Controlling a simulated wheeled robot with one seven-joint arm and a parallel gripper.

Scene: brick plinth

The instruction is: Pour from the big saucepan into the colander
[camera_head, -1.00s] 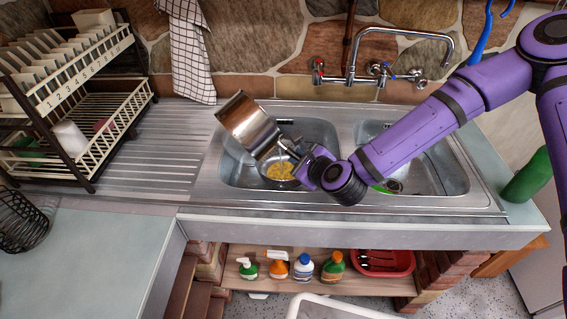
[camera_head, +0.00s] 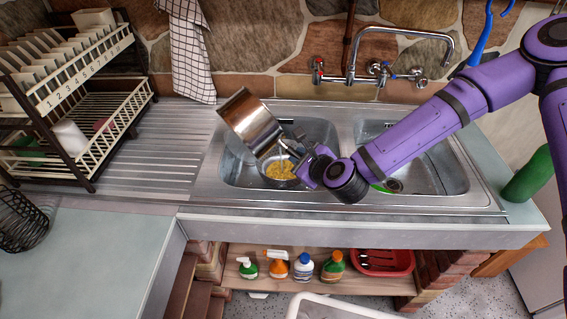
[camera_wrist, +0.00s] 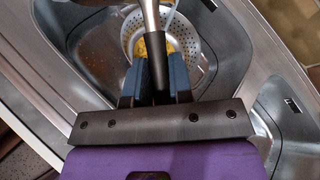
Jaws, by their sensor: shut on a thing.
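The big saucepan (camera_head: 252,122) is a shiny steel pot, held tilted above the left sink basin. My gripper (camera_wrist: 157,83) is shut on its dark handle (camera_wrist: 155,55), as the wrist view shows. The colander (camera_wrist: 187,45) is a pale perforated bowl in the left basin, below the saucepan. Yellow food (camera_head: 281,169) lies in the colander. The saucepan hides part of the colander in both views, and I cannot see inside the saucepan.
A wall tap (camera_head: 385,72) stands behind the right basin (camera_head: 435,172). A dish rack (camera_head: 75,105) with plates is on the left. A green bottle (camera_head: 527,175) stands at the right.

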